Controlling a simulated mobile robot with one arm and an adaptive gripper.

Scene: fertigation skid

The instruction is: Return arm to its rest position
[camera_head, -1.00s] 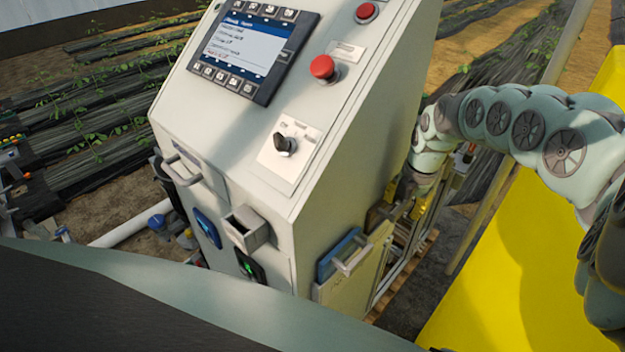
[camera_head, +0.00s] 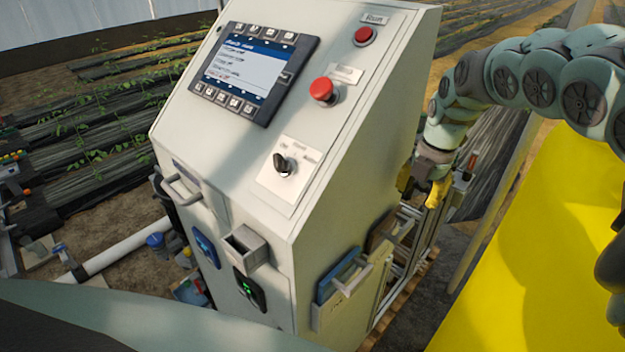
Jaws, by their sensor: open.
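My arm reaches in from the right edge of the head view and bends down behind the right side of the grey control cabinet (camera_head: 345,150). My gripper (camera_head: 420,190) has yellow-tipped fingers and is open. It points down beside the cabinet's right side, above the metal frame there. I see nothing held between the fingers. The cabinet's edge lies close to it, and I cannot tell whether they touch.
The cabinet carries a screen (camera_head: 254,73), a red emergency button (camera_head: 323,91), a rotary switch (camera_head: 284,165) and a blue-edged side box (camera_head: 343,277). A large yellow surface (camera_head: 530,250) lies at the right. Planted rows fill the background.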

